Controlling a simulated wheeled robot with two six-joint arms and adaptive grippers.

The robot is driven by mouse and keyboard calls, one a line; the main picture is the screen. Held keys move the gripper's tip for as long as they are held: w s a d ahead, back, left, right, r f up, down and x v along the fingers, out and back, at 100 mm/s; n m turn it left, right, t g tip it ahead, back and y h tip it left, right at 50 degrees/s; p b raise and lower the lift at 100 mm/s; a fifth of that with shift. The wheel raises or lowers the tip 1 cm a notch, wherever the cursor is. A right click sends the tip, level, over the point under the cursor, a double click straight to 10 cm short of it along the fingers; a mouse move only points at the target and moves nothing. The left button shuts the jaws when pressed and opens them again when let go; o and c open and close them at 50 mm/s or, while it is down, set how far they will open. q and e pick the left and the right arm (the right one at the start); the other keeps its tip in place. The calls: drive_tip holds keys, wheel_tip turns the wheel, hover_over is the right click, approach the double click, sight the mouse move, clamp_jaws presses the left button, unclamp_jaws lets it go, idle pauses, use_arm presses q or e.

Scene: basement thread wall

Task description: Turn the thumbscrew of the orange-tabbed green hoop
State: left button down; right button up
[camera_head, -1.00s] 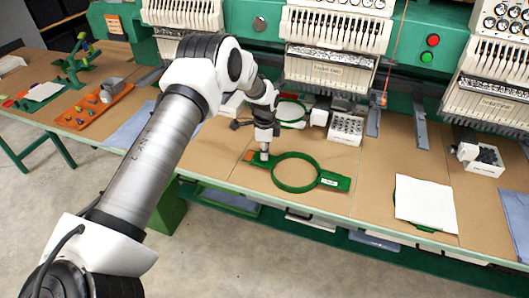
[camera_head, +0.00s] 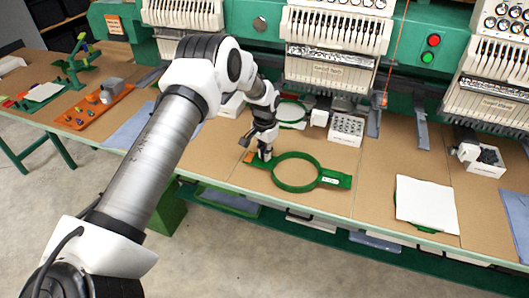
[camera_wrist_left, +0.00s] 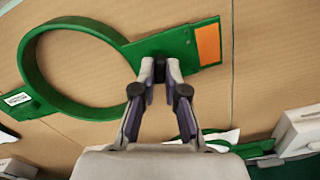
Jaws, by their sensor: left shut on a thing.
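The green hoop (camera_head: 276,180) lies flat on the brown table, with a green arm on each side. Its orange tab (camera_head: 249,156) is on the left arm in the head view; the tab also shows at the upper right in the left wrist view (camera_wrist_left: 208,44). My left gripper (camera_head: 265,154) points down at the hoop's arm between ring and tab. In the left wrist view its fingertips (camera_wrist_left: 159,72) are close together at the edge of this arm, shut on the thumbscrew, which they mostly hide. My right gripper is not in view.
A second green hoop (camera_head: 291,113) lies behind, near a white box of small parts (camera_head: 346,130). White cloth (camera_head: 426,203) covers another green frame at the right. Embroidery machine heads (camera_head: 328,65) overhang the back. Table around the hoop's front is clear.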

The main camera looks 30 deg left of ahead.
use_arm(q)
drive_tip(key=n, duration=0.4)
drive_tip(key=shift+f+n, duration=0.1)
drive_tip(key=shift+n, duration=0.2)
drive_tip(key=n+p, duration=0.1)
drive_tip(key=n, duration=0.2)
drive_tip(key=shift+d+n, duration=0.1)
drive_tip(key=shift+n, duration=0.3)
drive_tip(key=n, duration=0.4)
drive_tip(key=shift+p, duration=0.4)
drive_tip(key=shift+n, duration=1.8)
drive_tip(key=c, duration=1.2)
unclamp_jaws()
drive_tip(key=shift+w, duration=0.15)
